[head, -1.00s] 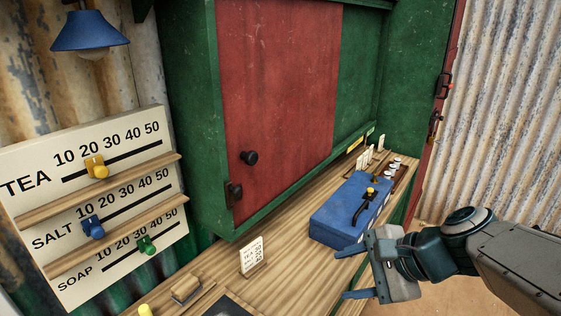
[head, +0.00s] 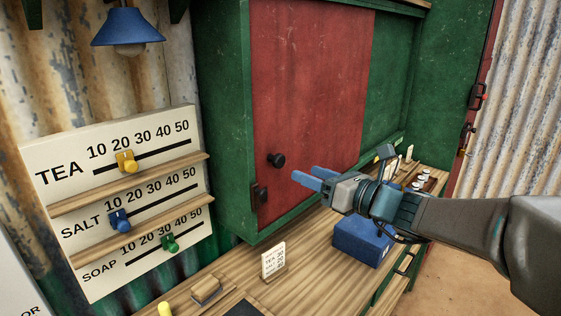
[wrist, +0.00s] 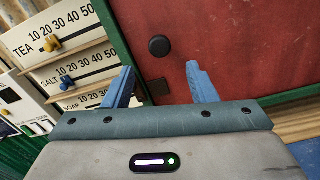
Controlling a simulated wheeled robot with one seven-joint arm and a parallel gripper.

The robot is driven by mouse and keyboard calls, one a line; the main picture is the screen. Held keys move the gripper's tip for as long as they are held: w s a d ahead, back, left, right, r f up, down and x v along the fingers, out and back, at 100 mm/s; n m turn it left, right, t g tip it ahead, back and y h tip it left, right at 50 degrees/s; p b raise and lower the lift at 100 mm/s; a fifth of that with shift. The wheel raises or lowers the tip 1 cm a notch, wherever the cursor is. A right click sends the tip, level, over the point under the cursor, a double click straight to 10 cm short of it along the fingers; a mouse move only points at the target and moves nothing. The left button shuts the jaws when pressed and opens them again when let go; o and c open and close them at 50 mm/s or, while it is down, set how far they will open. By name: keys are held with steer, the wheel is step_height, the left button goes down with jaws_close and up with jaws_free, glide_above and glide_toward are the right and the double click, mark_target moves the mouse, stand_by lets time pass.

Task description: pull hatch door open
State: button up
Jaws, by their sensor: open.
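The red hatch door (head: 312,95) is set in a green cabinet and looks shut. Its round black knob (head: 277,160) is near the door's lower left, with a dark latch piece (head: 261,196) below it at the frame edge. My gripper (head: 304,177) is open and empty, its blue fingers pointing left, just right of the knob in the head view. In the wrist view the knob (wrist: 159,46) lies ahead, between the lines of the two spread fingers (wrist: 160,84) and beyond their tips. Nothing touches the knob that I can see.
A wooden counter (head: 225,283) runs below the cabinet, with a small price card (head: 273,262) and a blue box (head: 362,241) under my arm. A slider board (head: 110,180) with TEA, SALT and SOAP stands left. A blue lamp (head: 127,28) hangs above it.

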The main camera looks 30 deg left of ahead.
mark_target(282, 162)
steer(key=p+x, duration=0.1)
steer(key=x, duration=0.8)
steer(key=shift+a, duration=0.2)
steer(key=shift+f, duration=0.1)
jaws_close()
steer(key=shift+w+d, duration=0.1)
steer(key=shift+w, duration=0.05)
